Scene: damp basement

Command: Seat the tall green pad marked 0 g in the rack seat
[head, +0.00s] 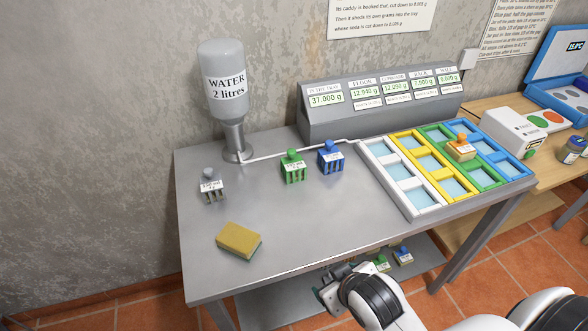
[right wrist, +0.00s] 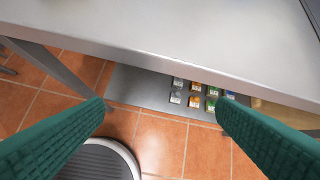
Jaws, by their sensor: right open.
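A green pad (head: 293,167) with a knob and a white label stands on the steel table; its marking is too small to read. Another green pad (head: 382,264) is on the shelf under the table, partly hidden. Several small pads, including a green one (right wrist: 211,104), show on that shelf in the right wrist view. A grid tray (head: 425,160) has white, yellow, green and blue frames; I cannot tell which seat is the rack one. My right gripper (right wrist: 165,105) is open and empty, low before the table's front edge. My left gripper is out of view.
A blue pad (head: 331,157), grey pad (head: 211,186) and yellow sponge (head: 239,239) are on the table. An orange pad (head: 461,148) sits on the tray. A water bottle (head: 224,85) and a display box (head: 372,105) stand behind. The table edge (right wrist: 170,62) overhangs the shelf (right wrist: 140,88).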

